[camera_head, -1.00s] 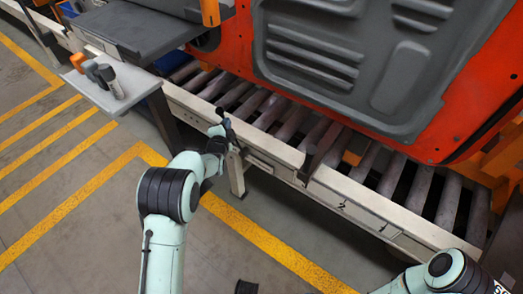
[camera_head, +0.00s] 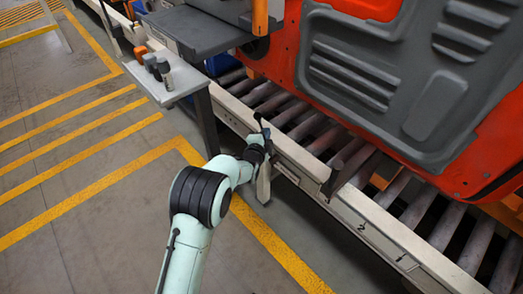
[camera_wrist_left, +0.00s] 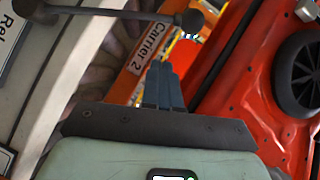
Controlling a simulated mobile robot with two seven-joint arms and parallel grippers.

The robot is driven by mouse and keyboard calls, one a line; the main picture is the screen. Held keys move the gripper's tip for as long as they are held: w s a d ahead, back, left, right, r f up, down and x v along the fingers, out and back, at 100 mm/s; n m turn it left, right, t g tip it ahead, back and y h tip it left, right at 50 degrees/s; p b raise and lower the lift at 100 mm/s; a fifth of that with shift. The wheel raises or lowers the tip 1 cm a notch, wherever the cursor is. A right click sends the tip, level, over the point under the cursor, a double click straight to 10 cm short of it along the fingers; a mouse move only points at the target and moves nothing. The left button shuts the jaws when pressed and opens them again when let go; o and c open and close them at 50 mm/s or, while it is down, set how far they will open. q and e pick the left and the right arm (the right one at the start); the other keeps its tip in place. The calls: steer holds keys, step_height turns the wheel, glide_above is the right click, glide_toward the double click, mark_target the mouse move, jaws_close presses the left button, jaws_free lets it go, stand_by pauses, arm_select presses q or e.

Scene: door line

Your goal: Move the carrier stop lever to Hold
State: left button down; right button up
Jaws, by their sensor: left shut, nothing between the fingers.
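The carrier stop lever (camera_wrist_left: 130,15) shows at the top of the left wrist view as a dark rod with a round black knob (camera_wrist_left: 191,20). Its pivot is at the upper left, beside a white plate whose cut-off lettering begins "Rel". The rod runs across the picture ahead of the fingers. My left gripper (camera_wrist_left: 163,68) is shut and empty, its blue-grey fingertips just short of the rod and apart from it in the picture. In the head view my left gripper (camera_head: 263,135) is at the conveyor's near rail; its fingers and the lever are hard to separate there. My right gripper is out of view.
A red door with a grey panel (camera_head: 385,75) stands over the roller conveyor (camera_head: 290,110). An orange strip labelled "Carrier 2" (camera_wrist_left: 140,60) lies beyond the fingers. A small shelf (camera_head: 180,85) holds several small items. The floor at left is clear.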

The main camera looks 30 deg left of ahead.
arm_select(q)
steer(key=p+v, duration=0.1)
steer(key=v, duration=0.7)
steer(key=shift+s+a+r, duration=0.15)
steer(key=shift+r, duration=0.1)
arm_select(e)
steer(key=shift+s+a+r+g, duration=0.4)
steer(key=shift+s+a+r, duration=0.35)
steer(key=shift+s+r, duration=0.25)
